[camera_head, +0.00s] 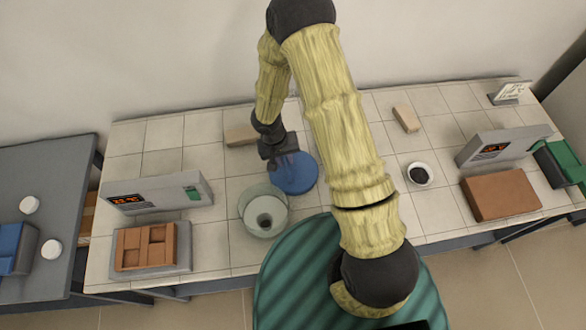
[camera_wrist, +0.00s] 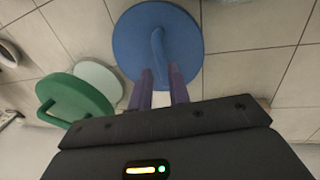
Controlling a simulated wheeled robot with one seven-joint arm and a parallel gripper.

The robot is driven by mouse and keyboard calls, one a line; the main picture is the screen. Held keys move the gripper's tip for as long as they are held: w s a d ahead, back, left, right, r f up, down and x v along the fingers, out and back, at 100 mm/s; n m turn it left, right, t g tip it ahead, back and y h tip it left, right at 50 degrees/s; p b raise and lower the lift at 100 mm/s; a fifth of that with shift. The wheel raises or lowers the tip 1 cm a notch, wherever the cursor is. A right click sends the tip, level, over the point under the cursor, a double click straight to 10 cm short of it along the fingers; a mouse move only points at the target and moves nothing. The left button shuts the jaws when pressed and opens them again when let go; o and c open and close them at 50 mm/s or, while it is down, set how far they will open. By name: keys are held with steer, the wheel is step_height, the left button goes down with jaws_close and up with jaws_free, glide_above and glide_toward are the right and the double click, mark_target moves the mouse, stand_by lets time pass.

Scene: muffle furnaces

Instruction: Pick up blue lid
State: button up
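The blue lid (camera_head: 294,174) is a round disc lying on the tiled bench, partly covered by my gripper in the head view. The wrist view shows the lid (camera_wrist: 132,48) with a raised bar handle (camera_wrist: 158,45) across it. My gripper (camera_head: 284,156) is over the lid. In the wrist view its two purple fingers (camera_wrist: 162,88) are apart, one on each side of the near end of the handle. A gap shows between them. I cannot tell whether they touch the lid.
A green lid (camera_wrist: 75,108) and a pale disc (camera_wrist: 100,78) lie beside the blue lid in the wrist view. A glass vessel (camera_head: 247,212) stands close to the blue lid. A small bowl with dark contents (camera_head: 419,174), furnace units (camera_head: 158,197) and brown blocks (camera_head: 500,195) occupy the bench.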

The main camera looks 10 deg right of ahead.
mark_target(288, 168)
steer(key=shift+f, duration=0.3)
steer(key=shift+s+d+f+p, duration=0.15)
steer(key=shift+f+p, duration=0.1)
steer(key=shift+f, duration=0.6)
steer(key=shift+s+d+f+p, duration=0.1)
steer(key=shift+d+f+p, duration=0.1)
steer(key=shift+f, duration=0.65)
steer(key=shift+s+d+f+p, duration=0.15)
steer(key=shift+f+p, duration=0.1)
steer(key=shift+f, duration=0.6)
steer(key=shift+w, duration=0.1)
jaws_close()
